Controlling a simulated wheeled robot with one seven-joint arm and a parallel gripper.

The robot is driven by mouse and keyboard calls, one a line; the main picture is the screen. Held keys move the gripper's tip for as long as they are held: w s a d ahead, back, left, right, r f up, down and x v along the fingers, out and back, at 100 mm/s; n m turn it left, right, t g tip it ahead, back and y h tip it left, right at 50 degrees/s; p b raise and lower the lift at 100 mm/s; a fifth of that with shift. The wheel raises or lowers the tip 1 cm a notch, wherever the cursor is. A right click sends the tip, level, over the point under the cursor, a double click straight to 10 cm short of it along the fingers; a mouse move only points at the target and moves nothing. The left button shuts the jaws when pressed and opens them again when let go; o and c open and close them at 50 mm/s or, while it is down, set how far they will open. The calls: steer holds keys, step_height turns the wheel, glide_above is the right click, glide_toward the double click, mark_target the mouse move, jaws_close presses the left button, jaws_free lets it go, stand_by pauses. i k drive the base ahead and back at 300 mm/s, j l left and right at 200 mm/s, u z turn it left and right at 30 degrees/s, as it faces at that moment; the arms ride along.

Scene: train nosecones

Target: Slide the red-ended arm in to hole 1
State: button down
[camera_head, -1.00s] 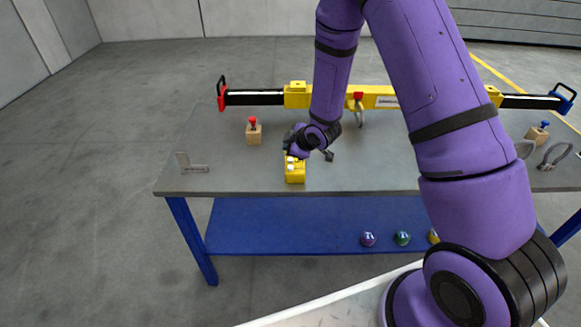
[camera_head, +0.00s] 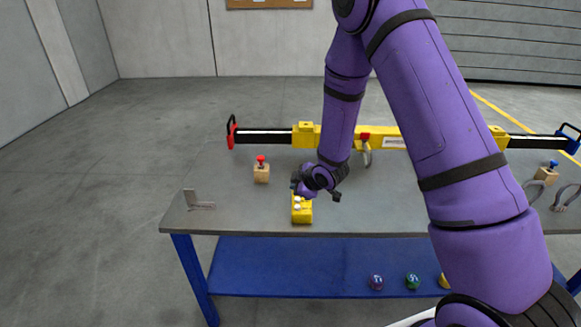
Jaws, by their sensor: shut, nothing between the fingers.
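The red-ended arm is a black bar (camera_head: 265,136) with a red handle (camera_head: 232,132) at its outer left end. It sticks out of the left end of a yellow beam (camera_head: 350,139) lying along the back of the table. Hole 1 cannot be made out at this size. My gripper (camera_head: 302,188) is shut and empty, in front of the beam and right of the red handle. It is just above a small yellow box (camera_head: 302,214) with pale round tops. I cannot tell whether they touch. My arm hides part of the beam.
A wooden block with a red knob (camera_head: 261,173) and a grey angle bracket (camera_head: 200,203) stand on the table (camera_head: 240,212) to the left. A blue-ended arm (camera_head: 540,141) and a blue-knobbed block (camera_head: 547,174) are at right. Coloured balls (camera_head: 412,281) lie on the lower shelf.

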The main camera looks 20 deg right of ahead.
mark_target(235, 136)
steer(key=i+j+u, duration=0.55)
steer(key=i, duration=0.3)
